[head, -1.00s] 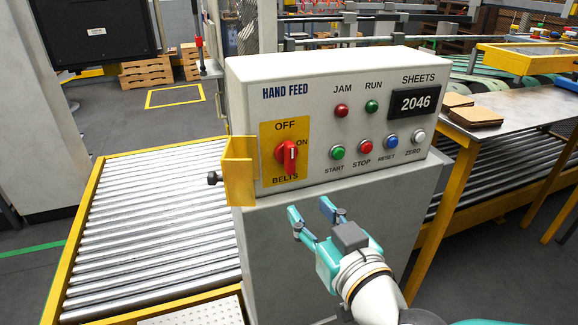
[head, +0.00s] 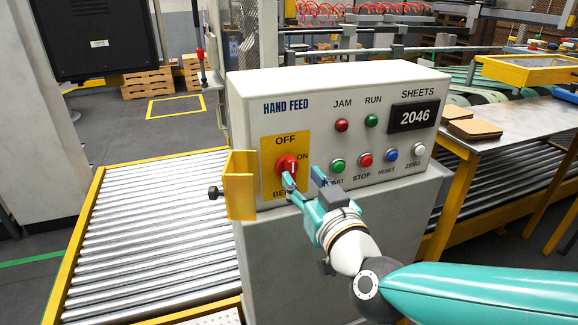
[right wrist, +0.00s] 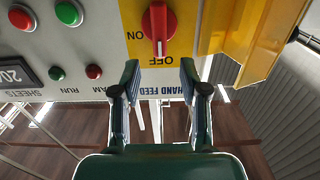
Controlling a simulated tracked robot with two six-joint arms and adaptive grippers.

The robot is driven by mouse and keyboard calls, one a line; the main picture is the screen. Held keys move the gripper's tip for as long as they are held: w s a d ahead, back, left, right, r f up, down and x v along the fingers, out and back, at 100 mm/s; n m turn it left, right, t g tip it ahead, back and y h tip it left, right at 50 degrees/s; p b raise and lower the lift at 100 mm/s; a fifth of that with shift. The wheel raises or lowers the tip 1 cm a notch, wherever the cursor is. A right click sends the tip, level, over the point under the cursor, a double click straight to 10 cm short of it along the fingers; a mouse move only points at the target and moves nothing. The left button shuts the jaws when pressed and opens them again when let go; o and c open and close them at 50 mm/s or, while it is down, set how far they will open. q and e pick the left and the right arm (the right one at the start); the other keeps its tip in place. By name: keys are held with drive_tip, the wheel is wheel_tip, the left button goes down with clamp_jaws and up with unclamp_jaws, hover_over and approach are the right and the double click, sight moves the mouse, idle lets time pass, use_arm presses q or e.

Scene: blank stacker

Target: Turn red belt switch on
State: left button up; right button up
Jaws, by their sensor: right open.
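The red belt switch (head: 287,162) is a rotary knob on a yellow plate (head: 270,150) marked OFF at the top, ON at the right and BELTS below. In the right wrist view the plate is upside down; the knob (right wrist: 159,22) stands in line with OFF, its white mark on the OFF side. My right gripper (head: 303,177) is open and empty in front of the panel, just below and right of the knob, one finger covering part of the plate. In the right wrist view its fingers (right wrist: 160,76) are spread, with the knob beyond them, apart. My left gripper is not in view.
A yellow bracket (head: 239,185) juts out left of the plate. Green (head: 338,166), red (head: 365,160) and other buttons sit right of the knob. A roller conveyor (head: 155,235) lies to the left, and a table with brown sheets (head: 474,129) to the right.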

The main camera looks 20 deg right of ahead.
sight(293, 165)
drive_tip(key=shift+w+a, duration=0.1)
drive_tip(key=shift+w, duration=2.7)
